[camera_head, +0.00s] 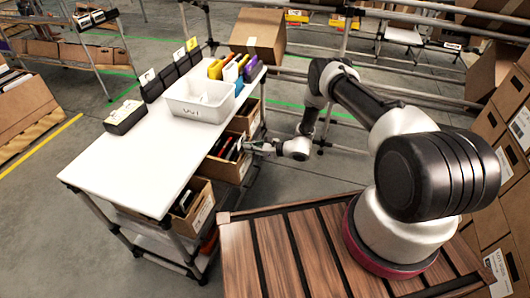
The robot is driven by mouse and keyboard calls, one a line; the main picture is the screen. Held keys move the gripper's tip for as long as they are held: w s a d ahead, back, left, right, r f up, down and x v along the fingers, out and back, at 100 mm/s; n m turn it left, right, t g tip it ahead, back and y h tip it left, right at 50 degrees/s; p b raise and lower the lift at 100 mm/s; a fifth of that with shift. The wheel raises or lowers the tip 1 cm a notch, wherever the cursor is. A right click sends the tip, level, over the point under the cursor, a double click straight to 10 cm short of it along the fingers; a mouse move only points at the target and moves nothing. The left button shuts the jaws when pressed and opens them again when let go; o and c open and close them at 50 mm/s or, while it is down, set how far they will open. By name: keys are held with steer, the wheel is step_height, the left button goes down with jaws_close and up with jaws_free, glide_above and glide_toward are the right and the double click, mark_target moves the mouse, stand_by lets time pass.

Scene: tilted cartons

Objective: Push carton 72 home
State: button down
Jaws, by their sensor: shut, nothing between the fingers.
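Several open brown cartons stand on the shelf under the white table top. The middle carton (227,170) holds dark, white and red items and sticks out past the table's edge. A nearer carton (199,212) and a farther carton (246,121) stand on the same side. I cannot read any number, so I cannot tell which is carton 72. My gripper (243,146) is shut and empty at the far upper corner of the middle carton. I cannot tell whether it touches the carton.
A tilted carton (257,35) stands behind. Stacked cartons (510,150) line the right. The grey floor between the table and my base is clear.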

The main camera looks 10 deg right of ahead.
steer(key=w+a, duration=0.2)
steer(key=a, duration=0.1)
steer(key=w+a, duration=0.1)
steer(key=a, duration=0.1)
steer(key=shift+w+a, duration=0.1)
steer(key=shift+a, duration=0.15)
steer(key=shift+w+a, duration=0.15)
steer(key=shift+a, duration=0.1)
steer(key=shift+r, duration=0.15)
